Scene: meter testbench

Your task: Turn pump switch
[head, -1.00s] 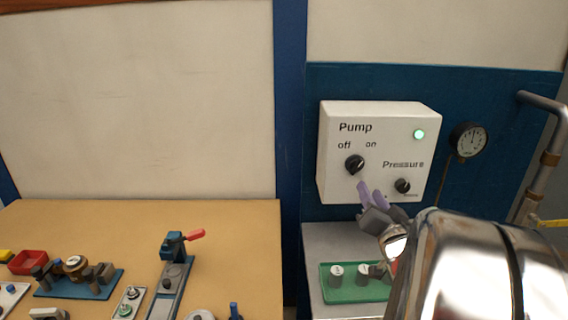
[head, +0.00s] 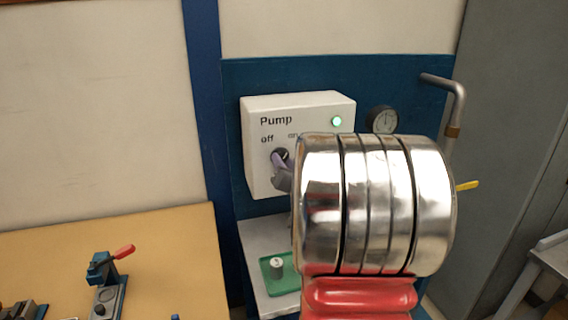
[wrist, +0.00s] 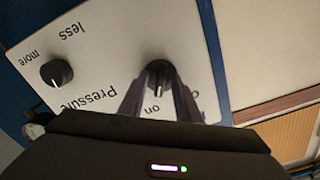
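The pump switch (head: 283,154) is a black round knob on a white control box (head: 262,182), under the words "off" and "on". In the wrist view the knob (wrist: 160,74) lies ahead of my gripper (wrist: 160,84), and its grip bar seems to point towards "on". My gripper's two purple fingers are apart, one on each side of the knob's bar; contact is not clear. In the head view my gripper (head: 279,164) is at the knob and partly covers it. The green lamp (head: 337,121) on the box is lit.
The pressure knob (wrist: 56,72) is beside the pump switch, hidden behind my arm in the head view. A gauge (head: 382,120) and a bent pipe (head: 452,95) are to the right. A green tray (head: 268,267) stands below, and a wooden bench (head: 175,235) is left.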

